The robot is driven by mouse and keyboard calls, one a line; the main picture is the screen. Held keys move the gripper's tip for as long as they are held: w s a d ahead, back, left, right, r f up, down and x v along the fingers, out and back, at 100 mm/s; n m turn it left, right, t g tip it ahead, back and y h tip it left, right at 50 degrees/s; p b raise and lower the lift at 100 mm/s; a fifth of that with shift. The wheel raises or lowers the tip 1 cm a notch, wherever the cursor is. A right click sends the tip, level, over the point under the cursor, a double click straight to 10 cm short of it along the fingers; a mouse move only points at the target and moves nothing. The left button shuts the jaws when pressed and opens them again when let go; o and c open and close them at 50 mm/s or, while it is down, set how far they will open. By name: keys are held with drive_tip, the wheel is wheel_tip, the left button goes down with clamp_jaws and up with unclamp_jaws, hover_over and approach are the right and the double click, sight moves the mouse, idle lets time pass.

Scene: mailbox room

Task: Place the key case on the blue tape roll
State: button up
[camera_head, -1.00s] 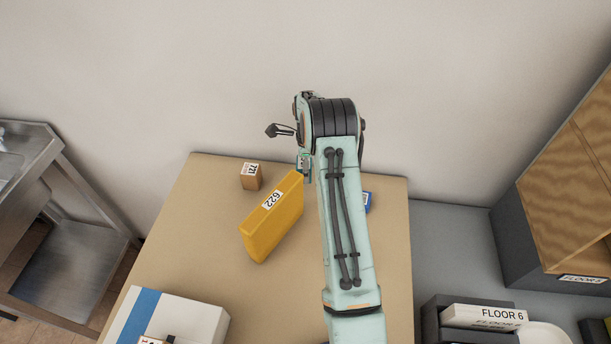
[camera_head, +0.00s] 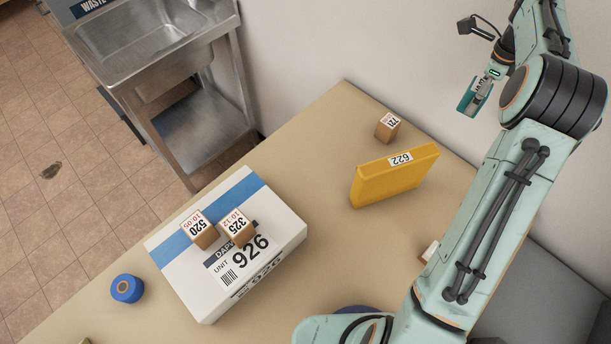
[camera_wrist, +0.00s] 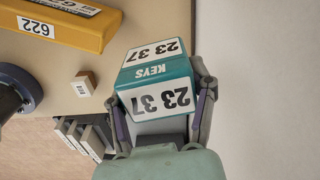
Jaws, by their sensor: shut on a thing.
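The key case is teal with white labels reading "KEYS" and "23 37". It fills the middle of the wrist view (camera_wrist: 152,78), between the two fingers of my gripper (camera_wrist: 160,105), which is shut on it. In the head view, my gripper (camera_head: 482,88) holds the teal key case (camera_head: 474,97) in the air at the upper right, near the wall. The blue tape roll (camera_head: 126,289) lies on the table at the lower left, with a tan centre, far from my gripper.
A white and blue box (camera_head: 228,244) marked 926, with two small boxes on top, stands beside the tape roll. A yellow case (camera_head: 393,177) marked 622 and a small brown box (camera_head: 387,127) stand farther back. A metal sink (camera_head: 160,45) stands beyond the table's left edge.

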drive_tip(key=w+a+r+n, duration=0.1)
drive_tip(key=w+a+n, duration=0.1)
drive_tip(key=a, duration=0.8)
drive_tip(key=w+a+r+n, duration=0.1)
drive_tip(key=a+n, duration=0.1)
drive_tip(key=a, duration=0.8)
drive_tip(key=s+a+n, duration=0.2)
drive_tip(key=s+a, duration=0.1)
drive_tip(key=a, duration=0.7)
drive_tip(key=s+a+n, duration=0.2)
drive_tip(key=s+a, duration=0.1)
drive_tip(key=a, duration=0.7)
drive_tip(key=s+a+n, duration=0.4)
drive_tip(key=s+a, duration=1)
drive_tip(key=s, duration=0.2)
drive_tip(key=s+a+n, duration=0.3)
drive_tip(key=s+n, duration=0.1)
drive_tip(key=s, duration=1.1)
hover_over(125, 285)
drive_tip(key=f, duration=1)
drive_tip(key=d+f, duration=0.1)
drive_tip(key=f, duration=0.3)
drive_tip(key=shift+s+f, duration=0.15)
drive_tip(key=shift+f, duration=0.25)
drive_tip(key=shift+a+f, duration=0.45)
drive_tip(key=shift+f, duration=0.05)
drive_tip(key=shift+a+f, duration=0.1)
drive_tip(key=shift+f, duration=1.5)
